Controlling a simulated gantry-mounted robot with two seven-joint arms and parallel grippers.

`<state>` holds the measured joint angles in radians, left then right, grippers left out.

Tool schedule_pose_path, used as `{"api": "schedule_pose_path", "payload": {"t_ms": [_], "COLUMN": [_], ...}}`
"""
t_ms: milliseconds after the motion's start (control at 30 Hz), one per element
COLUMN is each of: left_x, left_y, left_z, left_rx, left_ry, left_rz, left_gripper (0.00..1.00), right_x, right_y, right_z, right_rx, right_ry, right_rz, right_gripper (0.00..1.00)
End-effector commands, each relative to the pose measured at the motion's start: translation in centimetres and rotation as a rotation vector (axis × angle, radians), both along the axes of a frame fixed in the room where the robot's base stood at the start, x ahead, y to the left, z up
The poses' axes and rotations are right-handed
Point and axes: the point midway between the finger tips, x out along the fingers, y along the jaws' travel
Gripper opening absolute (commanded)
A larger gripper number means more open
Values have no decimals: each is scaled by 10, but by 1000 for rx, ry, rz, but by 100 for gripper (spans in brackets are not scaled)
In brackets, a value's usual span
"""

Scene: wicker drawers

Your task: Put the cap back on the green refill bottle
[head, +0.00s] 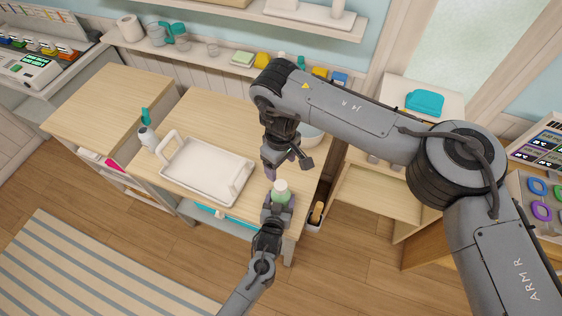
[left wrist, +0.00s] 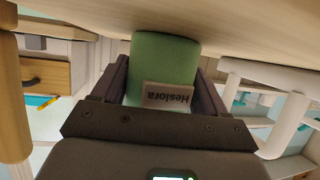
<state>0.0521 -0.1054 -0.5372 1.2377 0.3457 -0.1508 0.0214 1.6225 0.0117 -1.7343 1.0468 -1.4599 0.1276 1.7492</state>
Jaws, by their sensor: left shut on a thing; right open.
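The green refill bottle (head: 281,197) stands near the front right corner of the wooden top in the head view, with a whitish cap-like piece (head: 281,185) at its upper end. I cannot tell whether that piece is seated. My left gripper (head: 278,208) is shut around the bottle's body. In the left wrist view, the green bottle (left wrist: 165,58) sits between both fingers, its label upside down; its upper end is out of that view. My right gripper (head: 287,164) is open and empty, just above and behind the bottle, with its fingers apart.
A white handled tray (head: 207,170) lies to the left on the wooden top (head: 210,115). A bottle with a teal top (head: 147,132) stands beyond it. A pale bowl (head: 312,134) is partly hidden behind my right arm.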

Motion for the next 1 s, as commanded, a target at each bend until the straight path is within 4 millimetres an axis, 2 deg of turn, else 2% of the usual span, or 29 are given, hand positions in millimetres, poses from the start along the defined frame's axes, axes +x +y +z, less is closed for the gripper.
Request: {"api": "schedule_pose_path", "payload": {"t_ms": [200, 233, 400, 767, 1000], "left_x": [0, 0, 0, -7, -39], "left_y": [1, 1, 0, 2, 8], "left_z": [-1, -1, -1, 3, 17], "left_rx": [1, 1, 1, 0, -1], "left_ry": [2, 2, 1, 1, 1], "left_rz": [1, 1, 1, 0, 0], "left_gripper": [0, 76, 100, 100, 100], "right_x": [0, 0, 0, 0, 0], "right_y": [0, 0, 0, 0, 0], "right_z": [0, 0, 0, 2, 11], "right_rx": [0, 0, 0, 0, 0], "right_ry": [0, 0, 0, 0, 0], "right_rz": [0, 0, 0, 0, 0], "right_gripper": [72, 72, 72, 72, 72]}}
